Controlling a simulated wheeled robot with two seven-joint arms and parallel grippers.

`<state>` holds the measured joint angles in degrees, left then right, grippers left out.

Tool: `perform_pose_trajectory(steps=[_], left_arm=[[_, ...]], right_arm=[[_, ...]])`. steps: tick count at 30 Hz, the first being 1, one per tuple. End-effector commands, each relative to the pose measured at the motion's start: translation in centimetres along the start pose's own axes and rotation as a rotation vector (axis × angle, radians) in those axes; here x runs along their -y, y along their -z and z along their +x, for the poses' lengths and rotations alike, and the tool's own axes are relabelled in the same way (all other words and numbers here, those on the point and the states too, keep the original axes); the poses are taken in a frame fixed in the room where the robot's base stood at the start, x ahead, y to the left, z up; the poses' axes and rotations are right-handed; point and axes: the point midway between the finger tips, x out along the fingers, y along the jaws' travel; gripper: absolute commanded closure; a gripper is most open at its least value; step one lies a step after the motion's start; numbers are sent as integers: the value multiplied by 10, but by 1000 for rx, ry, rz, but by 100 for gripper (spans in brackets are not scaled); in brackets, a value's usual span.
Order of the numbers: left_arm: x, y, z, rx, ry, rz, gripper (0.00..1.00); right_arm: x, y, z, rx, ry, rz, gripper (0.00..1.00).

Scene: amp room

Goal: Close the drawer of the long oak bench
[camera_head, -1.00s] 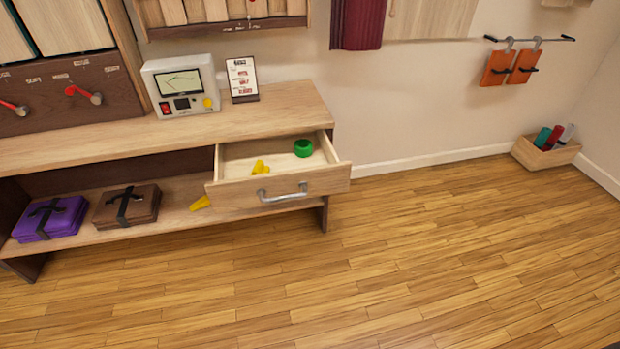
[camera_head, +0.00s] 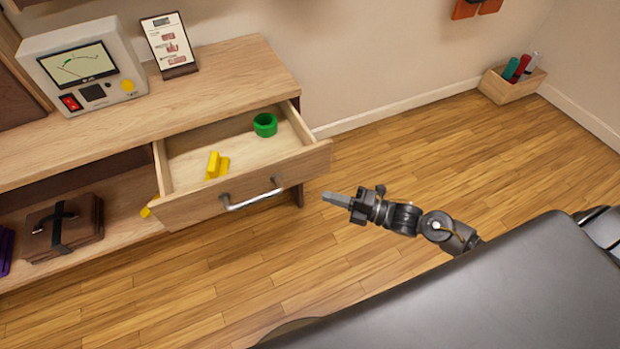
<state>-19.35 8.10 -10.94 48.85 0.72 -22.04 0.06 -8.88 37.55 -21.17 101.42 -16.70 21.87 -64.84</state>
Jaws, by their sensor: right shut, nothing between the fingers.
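The long oak bench (camera_head: 226,82) stands at the left, with its drawer (camera_head: 300,160) pulled out towards me. The drawer front has a silver bar handle (camera_head: 252,197). Inside the drawer are a green ring-shaped thing (camera_head: 265,125) and yellow pieces (camera_head: 215,166). My right gripper (camera_head: 326,197) is shut and empty. In the picture it is just right of the drawer front, apart from the handle, pointing left. My left gripper is not in view.
A meter box (camera_head: 88,68) and a small sign (camera_head: 169,45) stand on the bench top. A brown case (camera_head: 62,228) lies on the lower shelf. A yellow piece (camera_head: 150,207) shows by the drawer's left corner. A wooden box (camera_head: 512,84) stands by the far wall. Floor between is clear.

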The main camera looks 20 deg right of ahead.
Motion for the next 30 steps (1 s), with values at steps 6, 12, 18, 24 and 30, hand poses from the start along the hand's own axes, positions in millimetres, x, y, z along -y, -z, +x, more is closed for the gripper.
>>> perform_pose_trajectory(steps=[6,12,18,24,30], left_arm=[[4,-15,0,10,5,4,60],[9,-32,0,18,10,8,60],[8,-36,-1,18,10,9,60],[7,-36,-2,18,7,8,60],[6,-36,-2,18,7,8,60]], right_arm=[[-2,-1,36,3,-3,2,100],[-2,-1,78,5,-3,3,100],[-1,-15,105,8,-1,0,100],[0,-28,118,8,1,2,100],[0,-30,120,6,1,3,100]])
